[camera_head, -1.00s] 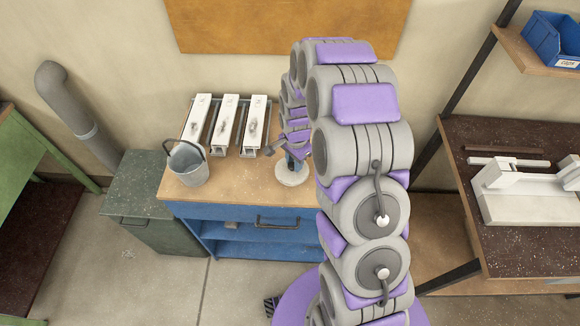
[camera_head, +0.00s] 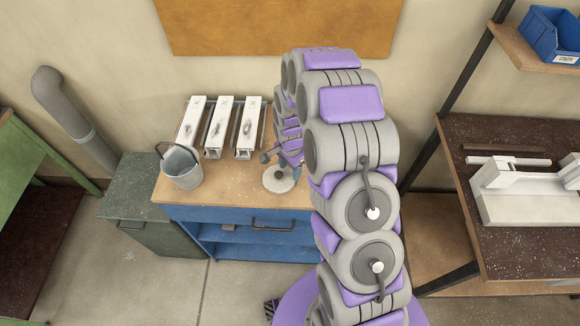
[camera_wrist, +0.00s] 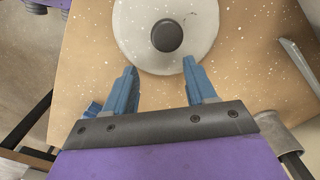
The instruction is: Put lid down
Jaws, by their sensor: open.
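The lid (camera_head: 279,181) is a pale round disc lying flat on the wooden bench top, right of the bucket. In the wrist view the lid (camera_wrist: 205,22) shows at the top, with a dark round knob (camera_wrist: 167,35) in its middle. My gripper (camera_wrist: 160,65) has its two blue fingers spread, with nothing between them. The fingertips are by the lid's near edge, and the knob lies beyond them. In the head view my gripper (camera_head: 291,158) is just behind the lid, partly hidden by my arm. The grey metal bucket (camera_head: 184,170) stands open at the bench's left front.
White clamped profiles (camera_head: 218,125) stand in a row at the back of the bench (camera_head: 225,190). A green cabinet (camera_head: 145,195) is at left. A dark shelf bench (camera_head: 440,160) with a white fixture (camera_head: 520,200) is at right. Bench top between bucket and lid is clear.

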